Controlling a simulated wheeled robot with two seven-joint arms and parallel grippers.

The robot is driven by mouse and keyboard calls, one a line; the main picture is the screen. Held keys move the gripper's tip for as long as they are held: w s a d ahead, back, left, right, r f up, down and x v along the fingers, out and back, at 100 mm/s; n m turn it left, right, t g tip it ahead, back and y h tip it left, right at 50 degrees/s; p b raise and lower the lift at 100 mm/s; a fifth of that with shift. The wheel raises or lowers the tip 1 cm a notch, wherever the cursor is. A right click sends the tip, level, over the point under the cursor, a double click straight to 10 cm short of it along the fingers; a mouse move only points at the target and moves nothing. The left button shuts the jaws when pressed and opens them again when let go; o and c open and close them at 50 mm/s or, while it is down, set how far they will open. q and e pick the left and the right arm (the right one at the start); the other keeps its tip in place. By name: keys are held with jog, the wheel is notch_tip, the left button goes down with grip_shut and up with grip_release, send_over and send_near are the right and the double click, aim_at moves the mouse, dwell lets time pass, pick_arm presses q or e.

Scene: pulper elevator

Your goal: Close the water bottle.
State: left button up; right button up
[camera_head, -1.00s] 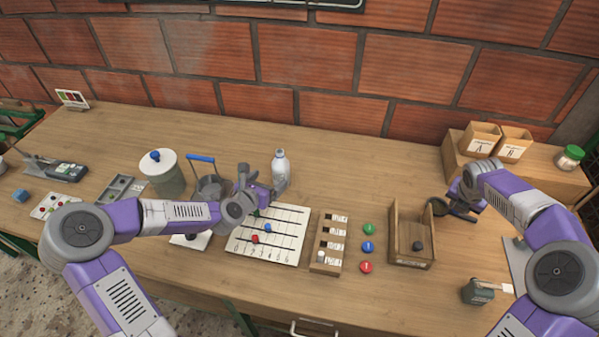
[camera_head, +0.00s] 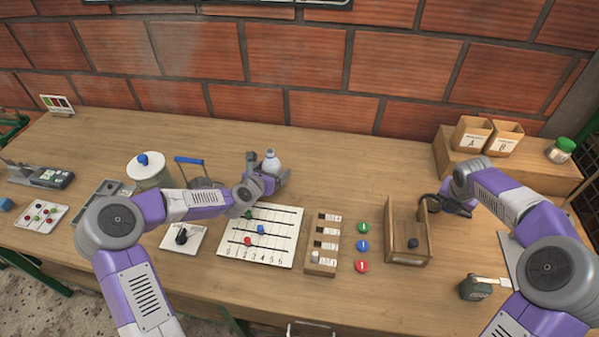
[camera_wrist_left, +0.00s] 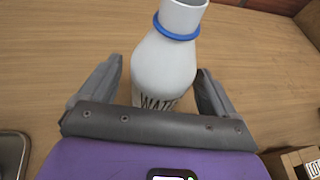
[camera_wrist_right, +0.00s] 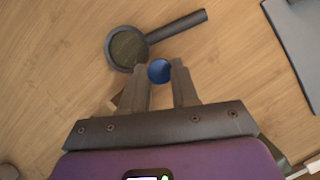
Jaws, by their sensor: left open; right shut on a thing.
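The water bottle (camera_head: 271,160) is white and stands upright at the back middle of the table. In the left wrist view the bottle (camera_wrist_left: 165,65) shows a blue ring around its neck, and its neck is bare with no cap on it. My left gripper (camera_head: 274,178) is open, with one finger on each side of the bottle's lower body; gaps show between fingers and bottle (camera_wrist_left: 160,88). My right gripper (camera_wrist_right: 160,72) is shut on a small round blue cap (camera_wrist_right: 159,70), held at its fingertips above the table on the right.
A dark magnifier (camera_wrist_right: 127,46) lies below my right gripper. A wooden tray (camera_head: 407,255) stands left of it. A board with coloured pieces (camera_head: 270,245) lies in front of the bottle; a lidded pot (camera_head: 148,172) stands to its left. Boxes (camera_head: 472,135) stand at the back right.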

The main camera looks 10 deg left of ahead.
aim_at(270, 151)
pick_arm(q)
jog(key=shift+w+f, duration=0.15)
jog(key=shift+w, duration=0.2)
